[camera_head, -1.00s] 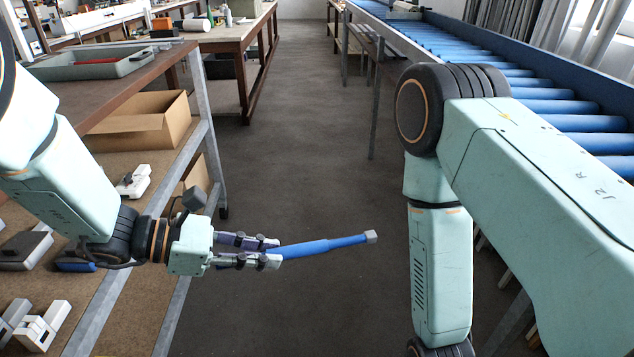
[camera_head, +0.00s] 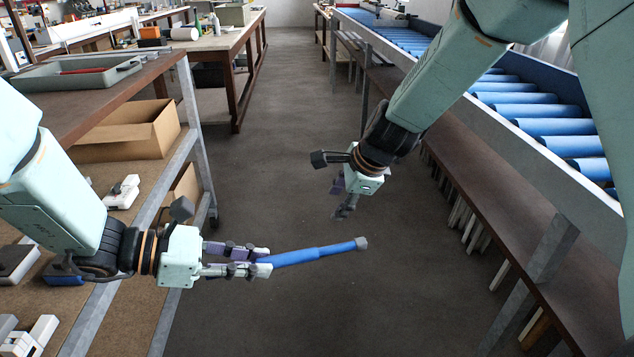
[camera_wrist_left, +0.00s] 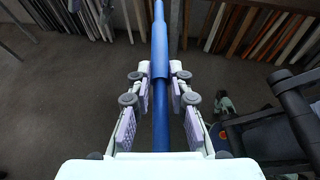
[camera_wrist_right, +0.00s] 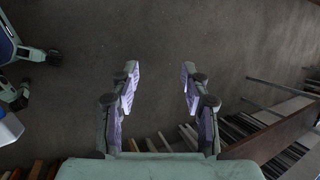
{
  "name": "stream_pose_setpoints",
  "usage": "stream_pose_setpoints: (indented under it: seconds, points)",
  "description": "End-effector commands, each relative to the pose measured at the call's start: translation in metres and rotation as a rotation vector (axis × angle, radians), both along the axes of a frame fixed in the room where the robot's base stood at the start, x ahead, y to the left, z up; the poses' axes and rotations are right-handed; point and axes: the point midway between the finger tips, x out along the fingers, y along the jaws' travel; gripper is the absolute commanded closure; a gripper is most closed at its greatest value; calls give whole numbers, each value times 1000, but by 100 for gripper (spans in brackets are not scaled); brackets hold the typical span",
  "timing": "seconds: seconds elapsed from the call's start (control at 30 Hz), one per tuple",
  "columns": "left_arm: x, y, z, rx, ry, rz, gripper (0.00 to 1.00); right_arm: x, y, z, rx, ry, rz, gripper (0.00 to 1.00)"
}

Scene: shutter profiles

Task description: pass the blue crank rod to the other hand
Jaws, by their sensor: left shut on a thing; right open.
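The blue crank rod (camera_head: 318,254) is a long blue bar with a grey tip, held out over the aisle. My left gripper (camera_head: 265,262) is shut on one end of it, and the grey tip points right in the head view. In the left wrist view the rod (camera_wrist_left: 160,60) runs between the left fingers (camera_wrist_left: 160,92) and extends away from them. My right gripper (camera_head: 343,212) is above the rod near its free end, pointing down, apart from it. In the right wrist view its fingers (camera_wrist_right: 160,85) are spread with only floor between them.
A shelf unit with a cardboard box (camera_head: 130,135) and a grey tray (camera_head: 75,72) stands at the left. A roller conveyor (camera_head: 545,110) runs along the right, with a brown shelf (camera_head: 500,220) under it. The aisle floor (camera_head: 270,170) between them is clear.

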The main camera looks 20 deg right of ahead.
Motion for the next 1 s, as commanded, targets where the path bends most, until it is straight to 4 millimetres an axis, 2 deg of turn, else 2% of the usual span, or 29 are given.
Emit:
stream_pose_setpoints:
  seconds: [0.03,0.2,0.4,0.5,0.6,0.73,0.87,1.0]
  points:
    - [0,0,0,-1,0,0,100,-6,14,18,26,23,29,54]
    - [0,0,0,-1,0,0,100,-42,53,65,99,139,124,54]
    - [0,0,0,-1,0,0,100,-89,83,111,145,275,207,54]
    - [0,0,0,-1,0,0,100,-108,90,125,154,327,231,54]
    - [0,0,0,-1,0,0,100,-120,94,134,160,360,244,54]
    - [0,0,0,-1,0,0,100,-126,97,136,162,380,251,54]
    - [0,0,0,-1,0,0,100,-126,102,124,162,385,253,54]
    - [0,0,0,-1,0,0,100,-126,111,102,160,385,251,54]
